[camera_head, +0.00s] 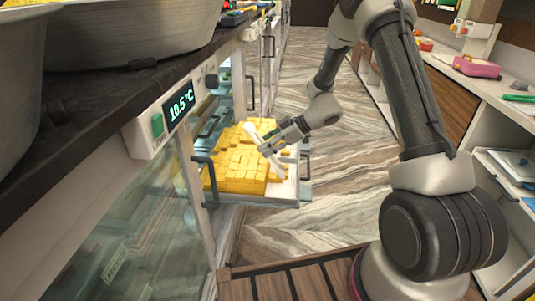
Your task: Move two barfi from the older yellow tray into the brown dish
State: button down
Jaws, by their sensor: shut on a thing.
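Many yellow barfi (237,160) sit in close rows on a pale tray (283,188), which rests on a pulled-out shelf of the glass counter. I see only this one tray of yellow pieces and cannot tell whether it is the older one. My gripper (267,147) is over the tray's right part, shut on a slim white thing (253,132). The white thing slants across the right edge of the barfi. I cannot tell what it is, or whether it touches them. No brown dish shows.
A dark counter top (120,75) with large metal pans (130,35) runs along the left. A temperature display (181,106) is on the counter front. Black handles (205,180) stick out near the shelf. A right-hand counter (470,80) holds several items. The striped floor between is clear.

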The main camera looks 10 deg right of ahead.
notch_tip(320, 180, up, 4)
jog(key=shift+r, duration=0.2)
dwell(0.3)
jog(key=d+r+m+t+h, duration=0.6)
jog(key=d+r+m, duration=0.4)
jog(key=d, duration=0.3)
jog(key=shift+d+r+m+t+h, duration=0.15)
jog(key=shift+d+m+t+h, duration=0.1)
jog(key=shift+m+t+h, duration=0.15)
